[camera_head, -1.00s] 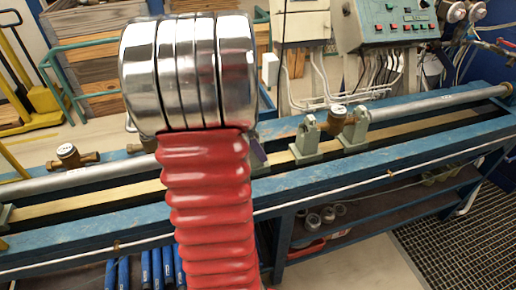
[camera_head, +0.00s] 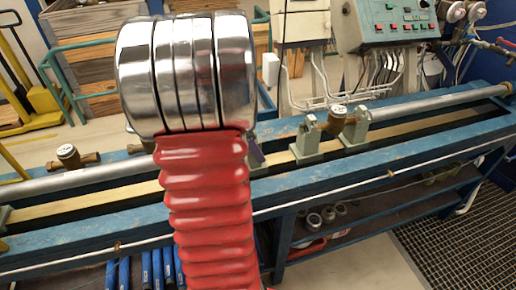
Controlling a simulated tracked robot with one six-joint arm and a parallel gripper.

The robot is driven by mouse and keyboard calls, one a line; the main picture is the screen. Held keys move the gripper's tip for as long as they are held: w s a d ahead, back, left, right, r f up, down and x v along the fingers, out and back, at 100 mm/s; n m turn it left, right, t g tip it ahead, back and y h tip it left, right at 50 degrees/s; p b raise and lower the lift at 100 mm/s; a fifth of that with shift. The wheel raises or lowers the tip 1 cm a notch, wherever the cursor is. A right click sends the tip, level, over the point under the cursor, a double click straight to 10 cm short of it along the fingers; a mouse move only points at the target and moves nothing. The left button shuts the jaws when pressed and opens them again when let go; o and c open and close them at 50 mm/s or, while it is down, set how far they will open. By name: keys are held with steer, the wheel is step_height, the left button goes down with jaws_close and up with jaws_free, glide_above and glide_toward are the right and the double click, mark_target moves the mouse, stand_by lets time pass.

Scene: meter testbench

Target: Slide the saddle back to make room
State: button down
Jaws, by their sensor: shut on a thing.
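Two grey-green saddles stand on the blue bench rail, the left one (camera_head: 307,140) and the right one (camera_head: 355,127). A brass water meter (camera_head: 337,120) sits between them. Brass fittings further right along that pipe are partly hidden behind my arm. My arm, with chrome rings and a red ribbed sleeve, fills the middle of the view. My gripper is hidden behind it, so its jaws and anything in them cannot be seen.
A long grey pipe (camera_head: 430,104) runs right from the saddles. A control panel (camera_head: 392,22) with coloured buttons stands behind the bench. A lower shelf (camera_head: 365,218) holds loose parts. A yellow pallet truck (camera_head: 45,98) stands at the back left.

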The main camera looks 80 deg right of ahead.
steer(key=shift+w+a, duration=0.15)
steer(key=shift+w, duration=0.15)
steer(key=c, duration=0.9)
jaws_free()
steer(key=v, duration=1.3)
steer(key=shift+w+r, duration=0.1)
steer(key=shift+r, duration=0.25)
